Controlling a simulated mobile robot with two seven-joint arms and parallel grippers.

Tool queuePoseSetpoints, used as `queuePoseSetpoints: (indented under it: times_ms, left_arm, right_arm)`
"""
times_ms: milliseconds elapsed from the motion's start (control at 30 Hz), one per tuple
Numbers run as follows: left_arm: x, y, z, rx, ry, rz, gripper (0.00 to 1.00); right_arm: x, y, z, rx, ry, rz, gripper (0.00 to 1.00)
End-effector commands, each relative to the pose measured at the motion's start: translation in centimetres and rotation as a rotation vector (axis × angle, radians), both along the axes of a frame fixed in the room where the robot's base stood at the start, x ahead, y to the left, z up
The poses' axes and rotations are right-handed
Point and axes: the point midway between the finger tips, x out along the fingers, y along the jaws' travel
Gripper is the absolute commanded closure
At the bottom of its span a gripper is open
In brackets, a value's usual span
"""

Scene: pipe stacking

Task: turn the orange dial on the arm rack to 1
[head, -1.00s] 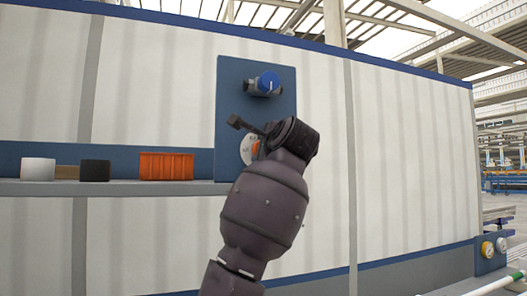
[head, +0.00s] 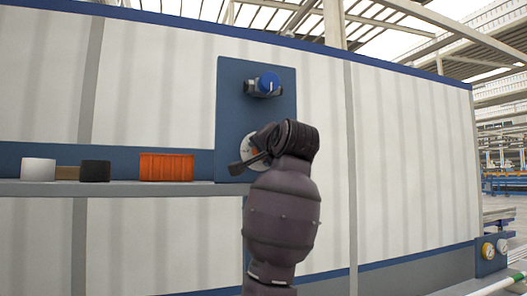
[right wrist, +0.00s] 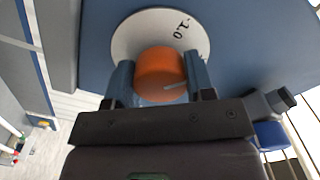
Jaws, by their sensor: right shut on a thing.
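The orange dial (right wrist: 160,73) sits on a round white scale plate (right wrist: 126,42) on the blue panel. A light line marks its face, pointing to the right in the right wrist view. A printed mark that looks like 2.0 shows on the plate; other marks are hidden. My right gripper (right wrist: 160,80) is shut on the dial, one finger on each side. In the head view the plate (head: 247,147) is partly covered by my right gripper (head: 250,158), and the dial is mostly hidden. My left gripper is not in view.
Left of the panel, a shelf (head: 120,188) holds an orange crate (head: 166,167), a black cylinder (head: 95,171) and a white cylinder (head: 38,170).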

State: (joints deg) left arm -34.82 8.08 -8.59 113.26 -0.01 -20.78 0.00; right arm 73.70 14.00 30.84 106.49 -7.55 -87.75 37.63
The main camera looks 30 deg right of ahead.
Motion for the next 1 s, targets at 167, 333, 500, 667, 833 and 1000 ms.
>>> queuePoseSetpoints:
  times_ms: [167,333,500,667,833,1000]
  left_arm:
    - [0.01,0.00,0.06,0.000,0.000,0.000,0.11]
    - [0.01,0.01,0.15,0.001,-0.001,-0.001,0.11]
    - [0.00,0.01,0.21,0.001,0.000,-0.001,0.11]
    - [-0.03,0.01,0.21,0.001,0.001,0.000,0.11]
    - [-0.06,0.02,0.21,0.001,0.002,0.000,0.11]
    - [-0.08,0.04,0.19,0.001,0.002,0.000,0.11]
  right_arm:
    - [0.04,-0.09,-0.24,-0.165,0.046,-0.002,0.74]
    - [0.06,-0.09,-0.31,-0.311,0.083,0.000,0.74]
    - [0.06,-0.10,-0.35,-0.436,0.113,0.000,0.74]
    - [0.06,-0.09,-0.36,-0.523,0.134,0.002,0.74]
    - [0.08,-0.07,-0.40,-0.583,0.149,0.003,0.74]
    - [0.09,-0.07,-0.42,-0.612,0.156,0.004,0.74]
